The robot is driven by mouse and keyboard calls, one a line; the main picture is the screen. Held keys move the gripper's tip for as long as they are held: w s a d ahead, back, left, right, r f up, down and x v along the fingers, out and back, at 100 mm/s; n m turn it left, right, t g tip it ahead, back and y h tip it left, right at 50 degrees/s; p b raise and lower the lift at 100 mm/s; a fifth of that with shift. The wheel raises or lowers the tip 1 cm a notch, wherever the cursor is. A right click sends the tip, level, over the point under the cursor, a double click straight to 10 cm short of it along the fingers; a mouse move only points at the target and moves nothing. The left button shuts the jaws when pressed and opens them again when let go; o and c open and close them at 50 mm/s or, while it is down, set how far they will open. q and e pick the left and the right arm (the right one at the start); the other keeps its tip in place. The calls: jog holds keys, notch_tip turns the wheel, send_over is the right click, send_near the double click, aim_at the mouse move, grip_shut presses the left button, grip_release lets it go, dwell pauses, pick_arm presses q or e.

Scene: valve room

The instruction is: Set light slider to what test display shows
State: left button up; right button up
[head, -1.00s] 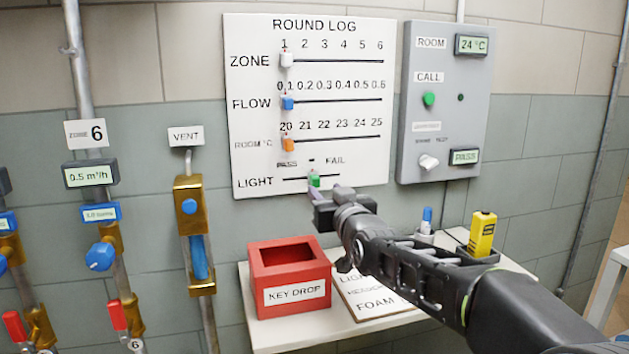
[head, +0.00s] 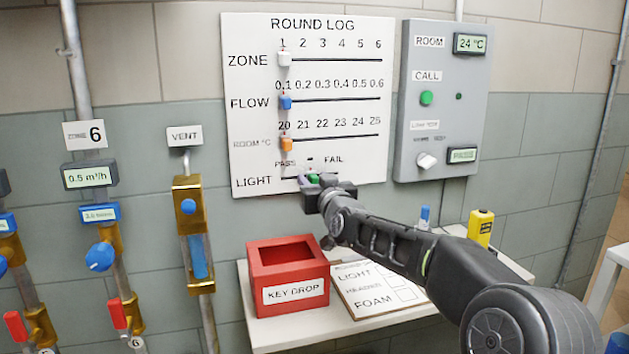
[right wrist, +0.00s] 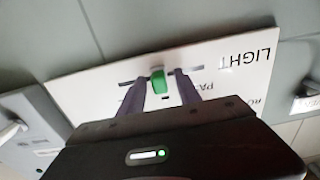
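The green light slider (head: 313,179) sits on the bottom LIGHT line of the white round log board (head: 345,50), under the middle dash between PASS and FAIL. My right gripper (head: 314,183) is at the board with its fingers on either side of this slider. In the right wrist view the green slider (right wrist: 159,87) stands between the two open fingers, with a gap on each side. The test display (head: 462,155) is on the grey panel at right; its text is blurred now but read PASS in the earlier frame. My left gripper is not in view.
A red key drop box (head: 290,294) and a paper checklist (head: 372,290) lie on the shelf below. A yellow object (head: 481,229) stands behind my right arm. Other sliders, white, blue and orange, are above the LIGHT line. Valves and pipes are at left.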

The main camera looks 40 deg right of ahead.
jog(key=shift+c, duration=0.3)
grip_shut()
dwell(1.0)
